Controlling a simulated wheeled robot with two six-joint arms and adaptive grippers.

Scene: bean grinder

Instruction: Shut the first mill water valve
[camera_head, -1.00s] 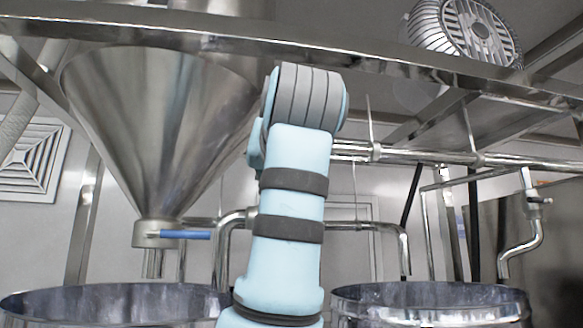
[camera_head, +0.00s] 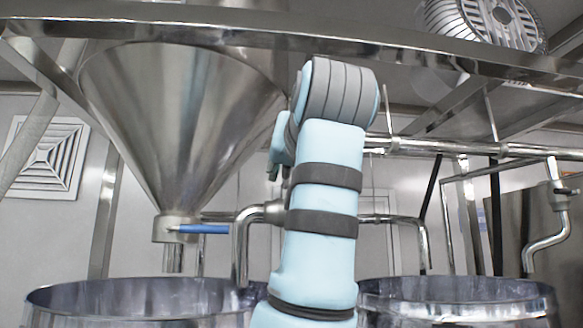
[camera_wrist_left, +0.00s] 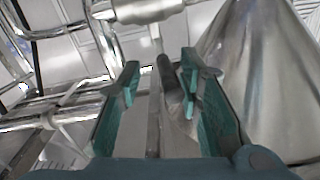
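In the left wrist view, my left gripper (camera_wrist_left: 160,80) is open, its two teal fingers apart. A dark, rounded bar like a handle (camera_wrist_left: 170,84) shows between the fingers; I cannot tell whether it touches them. A silvery fitting (camera_wrist_left: 145,10), perhaps the valve body, lies beyond the fingertips at the top. In the head view, my pale blue left arm hides most of the gripper and the spot where a bent pipe (camera_head: 240,240) and its fitting (camera_head: 268,212) run behind it. Which part is the first mill's water valve is not certain. My right gripper is out of view.
A steel cone hopper (camera_head: 180,120) with a blue lever (camera_head: 205,229) at its outlet hangs left of my arm. Two open steel drums (camera_head: 130,318) (camera_head: 460,315) stand below. A pipe valve (camera_head: 558,190) is at the right. A metal beam (camera_head: 430,60) crosses above.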

